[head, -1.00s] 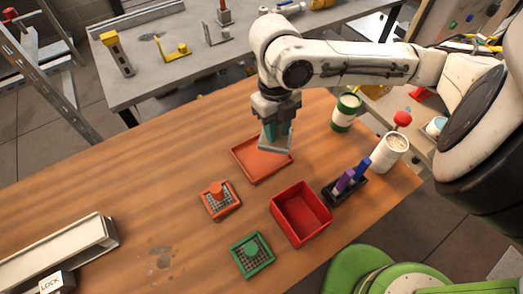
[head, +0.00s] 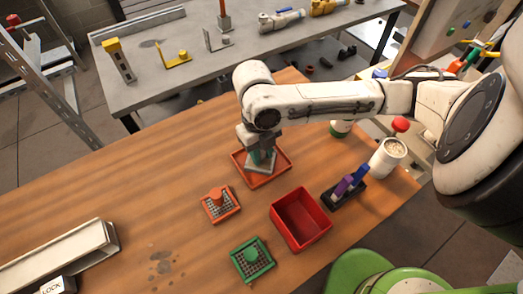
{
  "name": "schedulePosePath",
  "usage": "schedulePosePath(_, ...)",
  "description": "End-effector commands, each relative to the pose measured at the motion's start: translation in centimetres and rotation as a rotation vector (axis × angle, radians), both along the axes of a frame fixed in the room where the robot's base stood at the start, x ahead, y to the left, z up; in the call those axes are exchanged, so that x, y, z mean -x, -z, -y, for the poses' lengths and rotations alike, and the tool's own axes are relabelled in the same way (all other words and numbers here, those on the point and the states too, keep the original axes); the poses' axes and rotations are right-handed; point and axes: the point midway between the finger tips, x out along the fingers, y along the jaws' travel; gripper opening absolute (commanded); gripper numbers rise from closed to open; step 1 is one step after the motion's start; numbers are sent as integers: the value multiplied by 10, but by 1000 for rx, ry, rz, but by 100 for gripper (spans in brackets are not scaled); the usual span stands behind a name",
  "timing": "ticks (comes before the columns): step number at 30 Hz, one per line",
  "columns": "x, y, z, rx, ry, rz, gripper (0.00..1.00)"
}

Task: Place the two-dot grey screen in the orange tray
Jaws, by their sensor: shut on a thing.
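The orange tray (head: 279,175) lies flat on the wooden table near its far edge. My gripper (head: 263,157) points down over the left part of the tray, shut on the grey screen (head: 262,167). The screen's grey frame shows below the fingers, within the tray's outline. I cannot tell whether it touches the tray floor. Its dots are too small to make out, and the fingers hide part of it.
An orange-framed screen (head: 221,205) and a green-framed screen (head: 253,259) lie nearer. A red bin (head: 301,218), a black pen holder (head: 346,194) and a white cup (head: 387,157) stand to the right. A long metal channel (head: 58,258) lies at left. The table's middle left is clear.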

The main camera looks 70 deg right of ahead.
Motion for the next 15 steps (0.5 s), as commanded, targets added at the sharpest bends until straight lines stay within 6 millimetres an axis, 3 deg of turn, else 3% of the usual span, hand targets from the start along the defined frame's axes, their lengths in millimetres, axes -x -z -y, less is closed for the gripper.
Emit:
schedulePosePath(2,0,3,0,0,0,0,0)
schedulePosePath(3,0,2,0,0,0,0,31)
schedulePosePath(10,0,2,0,0,0,0,53)
schedulePosePath(15,0,2,0,0,0,0,54)
